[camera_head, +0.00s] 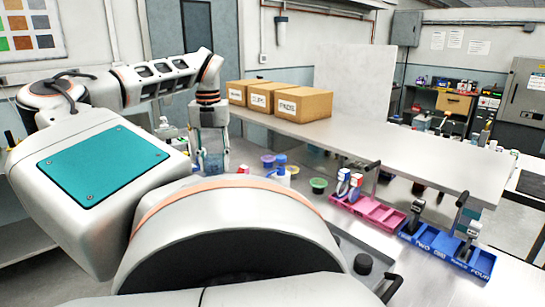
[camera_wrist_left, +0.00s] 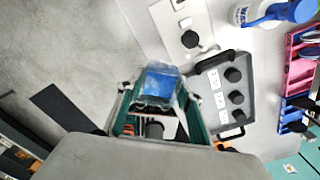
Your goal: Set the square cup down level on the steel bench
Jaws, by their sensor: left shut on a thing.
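The square cup (camera_wrist_left: 159,86) is clear with blue contents, and it sits between the green-edged fingers of my left gripper (camera_wrist_left: 157,108) in the left wrist view. In the head view the left gripper (camera_head: 210,142) points down and is shut on the cup (camera_head: 212,161), which looks about upright there. The steel bench (camera_head: 322,228) runs along the front right of the head view. It also shows in the left wrist view (camera_wrist_left: 217,32), with grey floor to the left of its edge. I cannot tell the gap between cup and bench. My right gripper is not in view.
A grey unit with black knobs (camera_wrist_left: 218,90) lies right of the cup. A white bottle with a blue top (camera_wrist_left: 262,13), a green cup (camera_head: 318,186), a pink tray (camera_head: 366,213) and a blue tray (camera_head: 447,246) stand on the bench. Cardboard boxes (camera_head: 303,105) stand on the raised shelf.

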